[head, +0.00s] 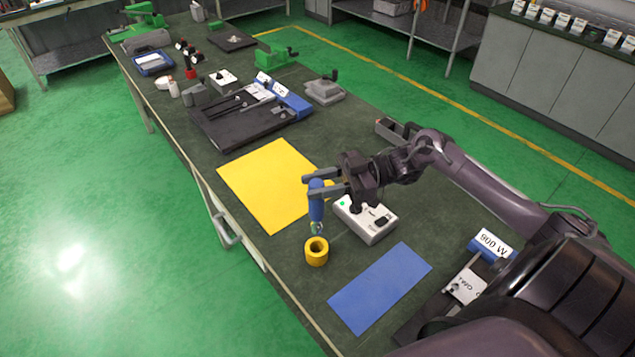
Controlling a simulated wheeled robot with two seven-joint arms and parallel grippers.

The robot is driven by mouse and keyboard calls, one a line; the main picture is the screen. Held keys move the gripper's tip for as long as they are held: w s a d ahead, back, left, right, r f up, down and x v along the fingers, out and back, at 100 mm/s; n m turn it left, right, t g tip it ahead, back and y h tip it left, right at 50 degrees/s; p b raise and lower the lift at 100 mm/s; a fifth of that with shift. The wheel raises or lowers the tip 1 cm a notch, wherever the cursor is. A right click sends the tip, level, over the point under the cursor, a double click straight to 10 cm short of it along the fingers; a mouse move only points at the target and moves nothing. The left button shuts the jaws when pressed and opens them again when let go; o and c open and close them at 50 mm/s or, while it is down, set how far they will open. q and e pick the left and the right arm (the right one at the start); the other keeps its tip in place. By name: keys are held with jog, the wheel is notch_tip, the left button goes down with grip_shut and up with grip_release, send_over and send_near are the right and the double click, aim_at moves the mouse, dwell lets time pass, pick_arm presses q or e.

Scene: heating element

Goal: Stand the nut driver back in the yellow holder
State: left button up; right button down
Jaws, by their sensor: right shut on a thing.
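The nut driver (316,208) has a blue handle and is held upright between the fingers of my right gripper (314,188). Its lower tip hangs just above and slightly behind the yellow holder (317,256) in this view. The holder is a short yellow cylinder with a dark round hole in its top, standing on the dark bench (250,258). The tip appears apart from the hole, though the exact gap is hard to tell. My left gripper is not in view.
A white box (368,222) with a green light and black switch stands right of the holder. A yellow mat (265,180) lies behind and a blue mat (380,288) in front. A black fixture plate (225,128) lies farther back. The bench edge is left of the holder.

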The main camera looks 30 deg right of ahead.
jog(key=b, duration=0.4)
send_over(319, 229)
jog(key=w, duration=0.1)
jog(key=shift+d+f, duration=0.15)
jog(key=shift+f, duration=0.9)
jog(key=shift+d+f, duration=0.1)
jog(key=shift+f, duration=0.95)
jog(key=shift+f+b, duration=0.55)
jog(key=shift+f, duration=0.2)
jog(key=shift+f+b, duration=2.4)
jog(key=shift+f, duration=0.65)
jog(key=c, duration=1)
grip_release()
jog(key=shift+s+f, duration=0.1)
